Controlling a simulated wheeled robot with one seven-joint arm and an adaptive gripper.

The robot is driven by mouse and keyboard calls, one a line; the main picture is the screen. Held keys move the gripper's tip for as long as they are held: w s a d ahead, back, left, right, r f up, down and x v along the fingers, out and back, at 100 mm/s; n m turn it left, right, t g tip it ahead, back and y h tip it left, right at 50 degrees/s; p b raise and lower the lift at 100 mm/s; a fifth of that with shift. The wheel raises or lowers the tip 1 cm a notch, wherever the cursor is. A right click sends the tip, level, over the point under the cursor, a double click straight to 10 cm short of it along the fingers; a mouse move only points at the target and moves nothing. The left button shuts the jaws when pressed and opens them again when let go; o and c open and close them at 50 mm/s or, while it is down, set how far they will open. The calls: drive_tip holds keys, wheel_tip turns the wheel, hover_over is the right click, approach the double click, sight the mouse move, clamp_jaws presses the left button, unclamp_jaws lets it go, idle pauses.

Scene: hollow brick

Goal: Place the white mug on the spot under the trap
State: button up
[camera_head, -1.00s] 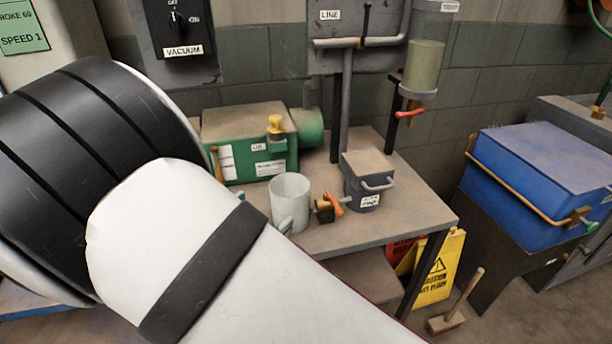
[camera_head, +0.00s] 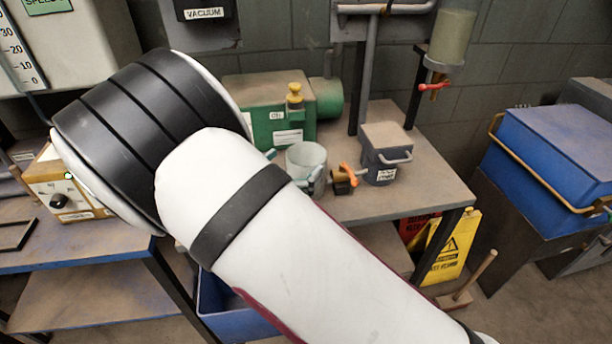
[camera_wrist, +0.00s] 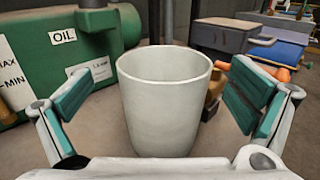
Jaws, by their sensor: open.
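The white mug (camera_head: 307,157) stands upright on the bench in the head view. In the wrist view the mug (camera_wrist: 165,100) is in the middle, with its open top showing. My gripper (camera_wrist: 160,95) is open, its teal-padded fingers left and right of the mug with visible gaps. In the head view my arm hides most of my gripper (camera_head: 294,167); its finger pads show beside the mug. A clear vessel of yellowish fluid (camera_head: 453,38) with a red lever hangs on the wall at the upper right; it may be the trap. I cannot make out a marked spot under it.
A green oil unit (camera_head: 270,105) stands behind the mug. An orange-handled valve (camera_head: 346,178) and a dark lidded box (camera_head: 387,155) stand just right of it. The bench (camera_head: 440,183) is bare to the right of the box. A yellow sign (camera_head: 447,250) stands below.

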sight(317, 145)
drive_tip(key=x, duration=0.4)
drive_tip(key=shift+w+d, duration=0.15)
drive_tip(key=shift+d, duration=0.15)
drive_tip(key=c, duration=1.7)
drive_tip(key=shift+r, duration=0.2)
